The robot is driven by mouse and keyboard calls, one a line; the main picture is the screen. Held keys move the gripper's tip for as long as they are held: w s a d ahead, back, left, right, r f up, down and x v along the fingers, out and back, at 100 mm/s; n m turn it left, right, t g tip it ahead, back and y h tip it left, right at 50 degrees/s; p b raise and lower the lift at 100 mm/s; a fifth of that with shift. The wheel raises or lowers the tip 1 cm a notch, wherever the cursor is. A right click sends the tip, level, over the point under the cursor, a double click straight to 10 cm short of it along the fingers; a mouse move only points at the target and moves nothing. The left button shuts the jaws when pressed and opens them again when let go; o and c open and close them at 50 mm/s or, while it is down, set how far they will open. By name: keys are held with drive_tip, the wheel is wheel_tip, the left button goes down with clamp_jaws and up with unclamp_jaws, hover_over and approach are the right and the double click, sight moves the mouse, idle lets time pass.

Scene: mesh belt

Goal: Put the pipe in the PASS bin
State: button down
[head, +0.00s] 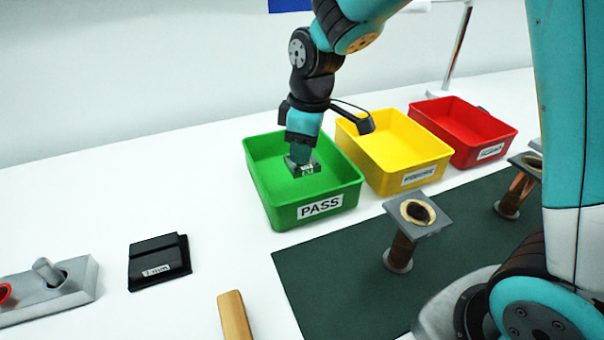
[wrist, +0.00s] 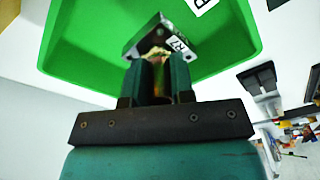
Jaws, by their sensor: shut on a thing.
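The green PASS bin (head: 287,211) stands at the left of the row of bins, its white label facing front. My gripper (head: 300,160) points down over the inside of this bin. In the wrist view my gripper (wrist: 162,75) is shut on the pipe (wrist: 160,40), whose square grey flange with a white tag faces the green bin floor (wrist: 95,35). In the head view the pipe's flange (head: 303,170) shows below the fingers, within the bin's outline. I cannot tell whether it touches the floor. The fingers hide most of the pipe's body.
A yellow bin (head: 425,167) and a red bin (head: 478,152) stand to the right. Flanged pipes (head: 400,250) (head: 513,195) stand on the dark green mat (head: 330,285). A black block (head: 158,258), a grey switch box (head: 75,282) and a wooden handle (head: 234,318) lie at the front left.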

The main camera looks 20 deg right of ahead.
drive_tip(key=shift+f, duration=3.2)
drive_tip(key=c, duration=1)
unclamp_jaws()
drive_tip(key=shift+f, duration=0.15)
drive_tip(key=r, duration=0.7)
drive_tip(key=d+r, duration=0.1)
drive_tip(key=r, duration=0.3)
drive_tip(key=shift+s+r, duration=0.6)
drive_tip(key=s+a+r+m+y, duration=0.1)
drive_tip(key=s, duration=0.6)
drive_tip(key=s+a+m+y, duration=0.1)
drive_tip(key=s+a, duration=0.1)
drive_tip(key=s, duration=0.4)
drive_tip(key=s+a+r+m+y, duration=0.1)
drive_tip(key=s+a+m, duration=0.1)
drive_tip(key=s, duration=0.5)
drive_tip(key=shift+s+a+r+g, duration=0.25)
drive_tip(key=shift+s+r+g, duration=0.1)
drive_tip(key=shift+g, duration=0.05)
